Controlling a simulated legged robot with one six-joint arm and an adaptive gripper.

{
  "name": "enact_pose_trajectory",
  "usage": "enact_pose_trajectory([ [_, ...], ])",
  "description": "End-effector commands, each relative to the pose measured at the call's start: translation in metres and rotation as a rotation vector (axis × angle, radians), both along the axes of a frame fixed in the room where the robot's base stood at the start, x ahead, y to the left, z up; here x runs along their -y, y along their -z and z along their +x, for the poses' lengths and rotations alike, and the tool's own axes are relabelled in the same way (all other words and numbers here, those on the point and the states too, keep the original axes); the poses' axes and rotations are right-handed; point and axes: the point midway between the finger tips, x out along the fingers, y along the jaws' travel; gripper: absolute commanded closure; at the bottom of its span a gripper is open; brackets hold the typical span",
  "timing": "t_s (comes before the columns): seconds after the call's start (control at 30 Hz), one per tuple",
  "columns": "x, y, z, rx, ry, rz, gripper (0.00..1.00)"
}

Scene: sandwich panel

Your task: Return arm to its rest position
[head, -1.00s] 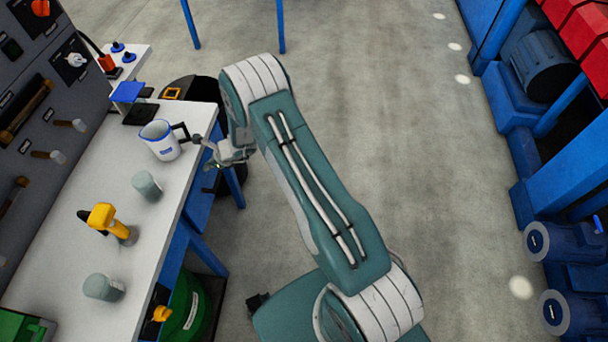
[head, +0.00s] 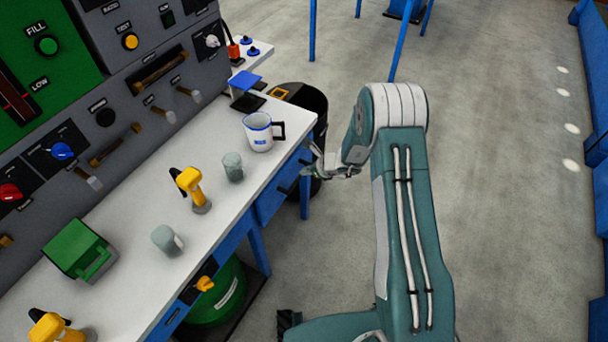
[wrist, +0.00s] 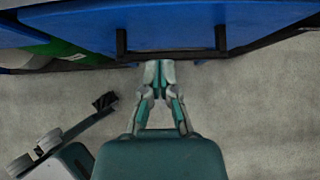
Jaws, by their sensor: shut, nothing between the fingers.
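My gripper (head: 318,160) is in the head view just off the right edge of the white-topped bench (head: 120,295). It holds nothing. In the wrist view my gripper (wrist: 158,66) has its fingers together, pointing toward the blue bench front (wrist: 165,28) and its dark handle. I cannot tell whether the fingertips touch the bench. My arm reaches up from the lower right of the head view and bends over toward the bench.
A white jug (head: 258,135) with a blue rim stands near the bench edge by my gripper. Grey cups, including one (head: 232,168), and a yellow-handled tool (head: 190,185) stand nearby. A black drum (head: 300,105) is behind. Floor to the right is clear.

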Motion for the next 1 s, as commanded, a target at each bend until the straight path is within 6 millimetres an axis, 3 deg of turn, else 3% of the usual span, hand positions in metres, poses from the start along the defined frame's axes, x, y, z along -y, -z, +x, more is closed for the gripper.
enact_pose_trajectory([
  [0.3,0.036,-0.042,-0.024,-0.001,0.001,-0.003,1.00],
  [0.73,0.042,-0.054,-0.030,0.004,-0.012,-0.008,1.00],
  [0.87,0.038,-0.087,-0.035,0.069,-0.106,-0.045,1.00],
  [1.0,0.030,-0.143,-0.051,0.184,-0.289,-0.123,1.00],
])
